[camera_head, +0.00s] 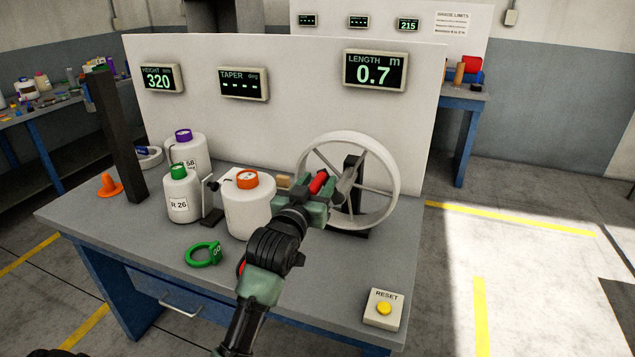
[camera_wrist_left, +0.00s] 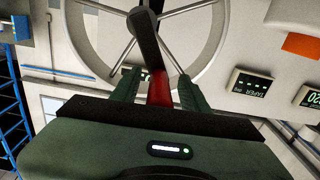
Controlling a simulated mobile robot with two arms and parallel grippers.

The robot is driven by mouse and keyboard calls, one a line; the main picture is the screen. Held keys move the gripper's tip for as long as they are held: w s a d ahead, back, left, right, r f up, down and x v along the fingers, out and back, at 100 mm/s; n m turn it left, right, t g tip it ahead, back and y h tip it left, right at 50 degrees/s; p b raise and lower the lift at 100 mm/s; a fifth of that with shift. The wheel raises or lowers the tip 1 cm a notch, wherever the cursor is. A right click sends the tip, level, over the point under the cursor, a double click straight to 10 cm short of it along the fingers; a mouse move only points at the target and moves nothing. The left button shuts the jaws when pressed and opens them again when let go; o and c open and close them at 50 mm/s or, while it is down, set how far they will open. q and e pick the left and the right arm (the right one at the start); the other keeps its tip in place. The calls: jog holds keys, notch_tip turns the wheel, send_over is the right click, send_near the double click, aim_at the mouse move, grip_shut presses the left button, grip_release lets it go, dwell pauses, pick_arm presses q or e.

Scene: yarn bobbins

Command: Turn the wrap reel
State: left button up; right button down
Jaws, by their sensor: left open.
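The wrap reel (camera_head: 391,168) is a large white spoked wheel on a dark stand at the right of the bench. It also fills the upper part of the left wrist view (camera_wrist_left: 90,45). Its red crank handle (camera_head: 318,182) points toward my left gripper (camera_head: 324,193). In the left wrist view the red handle (camera_wrist_left: 158,90) lies between the two green fingers (camera_wrist_left: 158,92), with the jaws open around it. Whether a finger touches the handle I cannot tell. The length display (camera_head: 375,71) reads 0.7 m. My right gripper is not in view.
A white bobbin with an orange cap (camera_head: 247,205) stands just left of my gripper. Green-capped (camera_head: 179,195) and purple-capped (camera_head: 187,150) bobbins stand farther left. A green ring (camera_head: 203,254) lies in front. A reset button box (camera_head: 383,309) sits at the front right corner.

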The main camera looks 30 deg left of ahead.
pick_arm(q)
grip_shut()
dwell(1.4)
